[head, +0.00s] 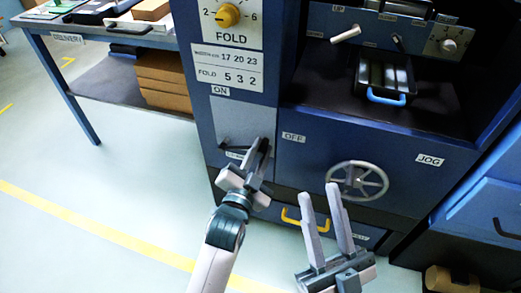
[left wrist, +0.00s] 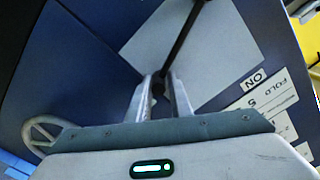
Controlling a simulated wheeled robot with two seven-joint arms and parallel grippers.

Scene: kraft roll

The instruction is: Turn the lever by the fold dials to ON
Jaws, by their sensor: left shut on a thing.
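The lever is a thin dark rod (left wrist: 186,42) over a light grey plate (left wrist: 195,45) in the left wrist view. My left gripper (left wrist: 160,82) is shut on its outer end. The ON label (head: 220,90) is above the plate's left part; the OFF label (head: 293,137) is right of the gripper. The yellow fold dial (head: 228,15) is above. My right gripper (head: 319,190) is open and empty, below the handwheel's left side.
A spoked handwheel (head: 357,181) and a JOG label (head: 430,160) are right of OFF. A yellow drawer handle (head: 305,222) is low on the cabinet, close to the right gripper. A table (head: 85,30) with boxes stands at the left; floor is clear between.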

